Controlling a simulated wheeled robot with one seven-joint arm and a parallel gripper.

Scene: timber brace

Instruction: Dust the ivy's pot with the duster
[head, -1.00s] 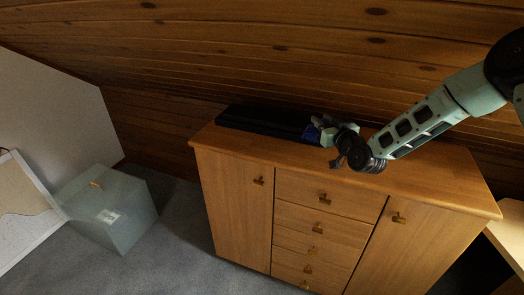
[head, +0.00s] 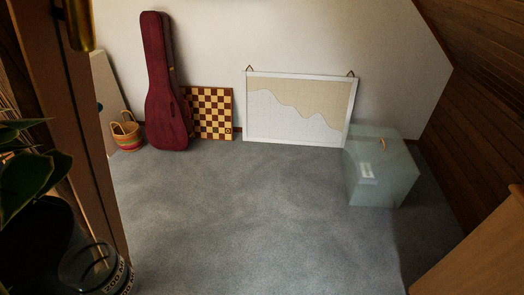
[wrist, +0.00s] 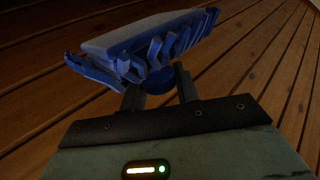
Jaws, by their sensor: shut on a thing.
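My gripper (wrist: 158,90) is shut on the duster (wrist: 150,42), which has a pale top and blue fringed strips. The duster is held out beyond the fingertips, with wooden boards behind it and nothing seen touching it. The head view does not show my gripper or the duster. A broad-leaved plant (head: 28,165) stands close at the left edge of the head view, cut off by the frame. Its lower part is very dark, and I cannot tell whether it is the ivy. I cannot make out the ivy's pot for certain.
A clear beaker-like vessel (head: 95,268) with markings is at the lower left, beside a wooden post (head: 85,130). A red instrument case (head: 165,90), chessboard (head: 212,112), basket (head: 127,133), framed board (head: 300,108) and translucent box (head: 382,170) line the far wall. The grey carpet between is clear.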

